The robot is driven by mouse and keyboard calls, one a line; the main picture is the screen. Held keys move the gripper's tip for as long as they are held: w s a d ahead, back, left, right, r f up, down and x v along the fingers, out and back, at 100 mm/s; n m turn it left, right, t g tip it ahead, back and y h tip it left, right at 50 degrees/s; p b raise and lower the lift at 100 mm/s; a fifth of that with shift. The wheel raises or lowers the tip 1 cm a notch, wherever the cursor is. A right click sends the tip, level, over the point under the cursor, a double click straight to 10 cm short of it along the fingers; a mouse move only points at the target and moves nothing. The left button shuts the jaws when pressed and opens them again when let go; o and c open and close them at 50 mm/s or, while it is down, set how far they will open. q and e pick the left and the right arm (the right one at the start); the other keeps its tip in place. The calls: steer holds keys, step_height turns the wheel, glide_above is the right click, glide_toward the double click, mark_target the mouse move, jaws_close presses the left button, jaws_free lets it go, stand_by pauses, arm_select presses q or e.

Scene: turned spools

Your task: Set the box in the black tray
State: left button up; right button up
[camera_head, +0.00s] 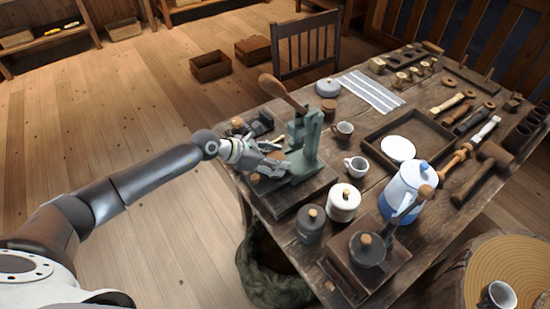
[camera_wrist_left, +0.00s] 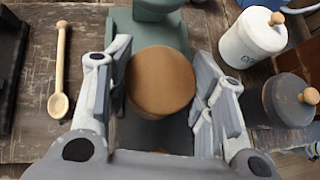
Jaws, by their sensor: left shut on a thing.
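The box (camera_wrist_left: 160,82) is round with a smooth brown top. It sits between the fingers of my left gripper (camera_wrist_left: 160,100) in the left wrist view, and the gripper is shut on it. In the head view my left gripper (camera_head: 270,158) is at the table's near left side, by the green press, and mostly hides the box. I cannot tell whether the box is clear of the surface below. A black tray (camera_wrist_left: 9,65) shows partly at the left edge of the wrist view, apart from the box. My right gripper is out of view.
The green press (camera_head: 304,140) stands just beyond the gripper. A wooden spoon (camera_wrist_left: 61,75) lies between box and black tray. A white canister (camera_head: 343,203) and a dark canister (camera_head: 310,224) stand to the right. A brown tray (camera_head: 440,133) holds a white plate.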

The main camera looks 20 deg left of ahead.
arm_select(q)
steer(key=shift+f, duration=0.15)
steer(key=o, duration=1.1)
steer(key=shift+r, duration=0.25)
steer(key=b+v, duration=0.2)
steer(key=v, duration=1)
